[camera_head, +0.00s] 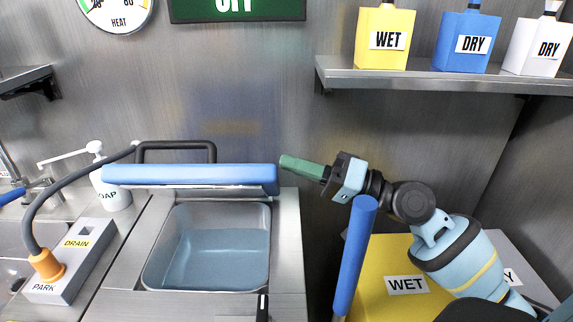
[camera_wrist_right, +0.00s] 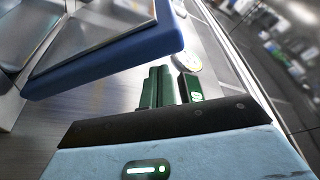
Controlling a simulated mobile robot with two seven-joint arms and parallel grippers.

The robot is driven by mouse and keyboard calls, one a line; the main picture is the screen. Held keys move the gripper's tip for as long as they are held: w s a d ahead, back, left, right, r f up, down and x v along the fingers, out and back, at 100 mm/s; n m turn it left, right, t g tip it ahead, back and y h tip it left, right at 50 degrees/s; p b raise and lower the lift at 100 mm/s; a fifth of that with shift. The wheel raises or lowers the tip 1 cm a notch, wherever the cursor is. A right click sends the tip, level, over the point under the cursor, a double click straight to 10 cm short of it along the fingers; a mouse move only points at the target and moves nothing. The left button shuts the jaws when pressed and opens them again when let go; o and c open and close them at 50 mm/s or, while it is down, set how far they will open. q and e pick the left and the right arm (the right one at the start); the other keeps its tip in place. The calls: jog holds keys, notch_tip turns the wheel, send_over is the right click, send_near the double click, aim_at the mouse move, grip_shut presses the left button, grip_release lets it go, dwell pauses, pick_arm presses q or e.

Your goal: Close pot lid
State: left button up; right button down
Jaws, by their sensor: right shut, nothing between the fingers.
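The pot lid (camera_head: 190,174) is a blue slab with a black handle (camera_head: 176,146). It stands raised at the back edge of an open metal basin (camera_head: 206,258), which holds bluish liquid or has a bluish floor. My right gripper (camera_head: 285,162) comes in from the right with its green fingers pointing left. The fingertips are close to the lid's right end; I cannot tell whether they touch. In the right wrist view the shut, empty fingers (camera_wrist_right: 165,87) lie beside the lid's blue edge (camera_wrist_right: 130,52). My left gripper is not in view.
A blue upright bar (camera_head: 356,255) stands under my right arm. A yellow WET bin (camera_head: 375,292) is at right. A grey box with a DRAIN label (camera_head: 85,265) and hose (camera_head: 55,190), and a soap bottle (camera_head: 112,190), are at left. A shelf (camera_head: 440,78) holds bottles above.

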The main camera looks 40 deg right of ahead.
jog(key=b+v, duration=0.2)
jog(key=v, duration=0.4)
